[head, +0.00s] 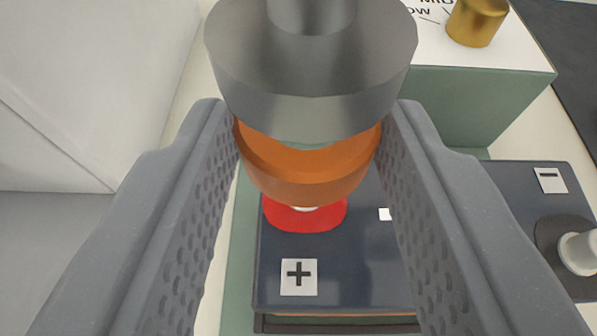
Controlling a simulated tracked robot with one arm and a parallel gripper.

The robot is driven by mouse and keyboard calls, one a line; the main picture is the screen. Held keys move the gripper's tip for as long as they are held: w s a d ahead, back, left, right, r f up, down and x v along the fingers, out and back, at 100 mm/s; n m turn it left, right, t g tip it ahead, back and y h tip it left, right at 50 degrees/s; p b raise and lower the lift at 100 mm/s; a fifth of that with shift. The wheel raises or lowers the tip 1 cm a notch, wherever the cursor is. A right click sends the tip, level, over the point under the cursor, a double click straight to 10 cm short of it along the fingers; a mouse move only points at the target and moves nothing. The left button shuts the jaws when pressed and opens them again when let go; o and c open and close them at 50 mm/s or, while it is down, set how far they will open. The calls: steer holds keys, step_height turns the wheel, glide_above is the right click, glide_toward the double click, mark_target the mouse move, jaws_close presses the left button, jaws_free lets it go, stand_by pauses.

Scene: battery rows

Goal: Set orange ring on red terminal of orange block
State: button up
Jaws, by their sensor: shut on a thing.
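My gripper (308,165) is in the middle of the head view, with a grey finger on each side. It is shut on the orange ring (305,178). The ring is over the red terminal (307,217) of the dark block (330,255), whose plus label (299,277) faces up. A sliver of pale post shows below the ring's near edge, with a red base around it. The ring hides most of the post, so I cannot tell whether the ring is around it or above it. A thin orange edge shows along the block's near side.
A second terminal (578,252) with a dark base and a minus label (551,180) is at the right. A green box with a white top (488,45) and a brass knob (476,20) stands behind. A pale wall (80,90) is at the left.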

mark_target(306, 244)
step_height(306, 244, down, 3)
steer(key=shift+f, duration=0.1)
steer(key=o, duration=0.9)
steer(key=shift+o, duration=0.2)
steer(key=v, duration=1.2)
steer(key=shift+r, duration=0.2)
steer(key=shift+r, duration=0.1)
